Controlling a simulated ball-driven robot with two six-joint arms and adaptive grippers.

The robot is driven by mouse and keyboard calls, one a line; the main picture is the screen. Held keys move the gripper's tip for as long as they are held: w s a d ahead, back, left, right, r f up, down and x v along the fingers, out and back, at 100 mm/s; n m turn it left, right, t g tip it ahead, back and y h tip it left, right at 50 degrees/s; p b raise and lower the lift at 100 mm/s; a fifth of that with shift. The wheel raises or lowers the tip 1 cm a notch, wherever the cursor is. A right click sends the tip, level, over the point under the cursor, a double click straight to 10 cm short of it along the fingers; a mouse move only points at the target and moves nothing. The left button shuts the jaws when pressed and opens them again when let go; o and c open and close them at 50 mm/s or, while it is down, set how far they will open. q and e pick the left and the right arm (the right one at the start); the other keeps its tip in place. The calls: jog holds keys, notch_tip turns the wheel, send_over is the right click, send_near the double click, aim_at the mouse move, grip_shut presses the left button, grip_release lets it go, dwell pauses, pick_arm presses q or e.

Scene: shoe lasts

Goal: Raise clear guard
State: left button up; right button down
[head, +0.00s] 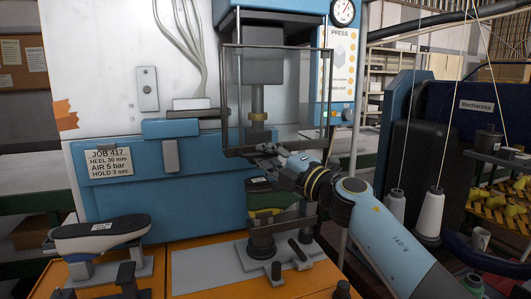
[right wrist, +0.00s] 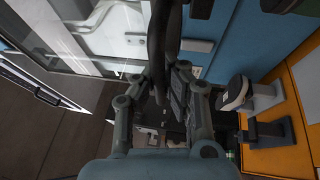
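The clear guard (head: 290,95) is a see-through panel in a dark frame on the front of the blue and white press. It hangs before the press ram, and its lower edge is above the shoe on the press post. My right gripper (head: 264,152) reaches in from the right to the guard's lower bar. In the right wrist view, a dark bar (right wrist: 160,45) runs between the fingers of my right gripper (right wrist: 164,82). The fingers are drawn in close on both sides of it and look shut on it; fingertip contact is partly hidden. My left gripper is not in view.
A shoe (head: 264,203) sits on the press post below the guard. A dark-topped shoe last (head: 100,232) stands on a holder at the left, on the orange bench (head: 205,275). White thread cones (head: 430,213) and a blue machine stand at the right.

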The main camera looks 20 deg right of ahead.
jog(key=c, duration=1.4)
grip_release()
jog(key=v, duration=1.2)
